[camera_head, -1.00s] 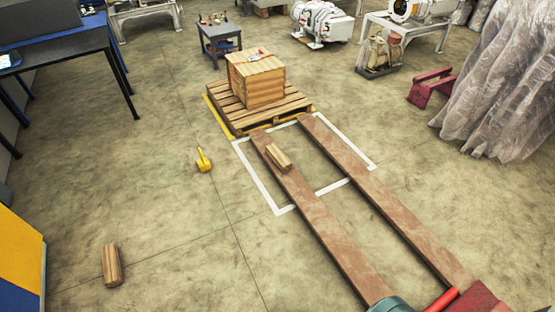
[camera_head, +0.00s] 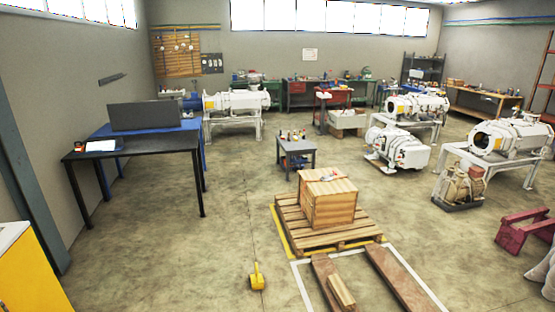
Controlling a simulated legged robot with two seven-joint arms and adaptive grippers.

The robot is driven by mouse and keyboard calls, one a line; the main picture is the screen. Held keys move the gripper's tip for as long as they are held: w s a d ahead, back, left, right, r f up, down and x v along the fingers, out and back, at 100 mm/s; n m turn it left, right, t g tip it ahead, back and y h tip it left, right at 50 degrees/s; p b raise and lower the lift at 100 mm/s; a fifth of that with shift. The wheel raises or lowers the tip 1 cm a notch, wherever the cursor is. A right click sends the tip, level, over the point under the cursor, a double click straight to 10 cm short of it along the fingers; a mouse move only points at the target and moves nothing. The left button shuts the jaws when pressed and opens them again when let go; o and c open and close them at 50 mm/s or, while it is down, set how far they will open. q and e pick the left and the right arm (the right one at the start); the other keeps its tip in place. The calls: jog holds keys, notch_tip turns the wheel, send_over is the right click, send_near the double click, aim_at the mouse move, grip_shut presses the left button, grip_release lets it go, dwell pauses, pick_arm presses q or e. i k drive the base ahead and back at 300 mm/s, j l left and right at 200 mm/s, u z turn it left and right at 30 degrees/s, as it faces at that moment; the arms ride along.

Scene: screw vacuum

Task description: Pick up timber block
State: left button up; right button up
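A timber block (camera_head: 341,291) lies on the left one of two long brown planks (camera_head: 325,272) on the floor, near the bottom edge of the head view. Its near end is close to the picture's lower border. Neither of my grippers shows in the head view, so I cannot see where they are relative to the block.
A wooden crate (camera_head: 328,204) sits on a pallet (camera_head: 292,228) beyond the planks. A yellow object (camera_head: 257,277) stands on the floor at left. A black table (camera_head: 135,156), small grey table (camera_head: 296,148) and white machines (camera_head: 398,148) stand farther back. Open floor lies left of the pallet.

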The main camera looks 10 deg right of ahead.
aim_at(341, 294)
jog(key=i+z, duration=0.2)
jog(key=i, duration=0.7)
jog(key=i+z, duration=0.15)
jog(key=i, duration=0.75)
jog(key=i+z, duration=0.3)
jog(key=z, duration=0.15)
jog(key=i+j+z, duration=0.25)
jog(key=z, duration=0.2)
jog(key=i+j+z, duration=0.3)
jog(key=z, duration=0.15)
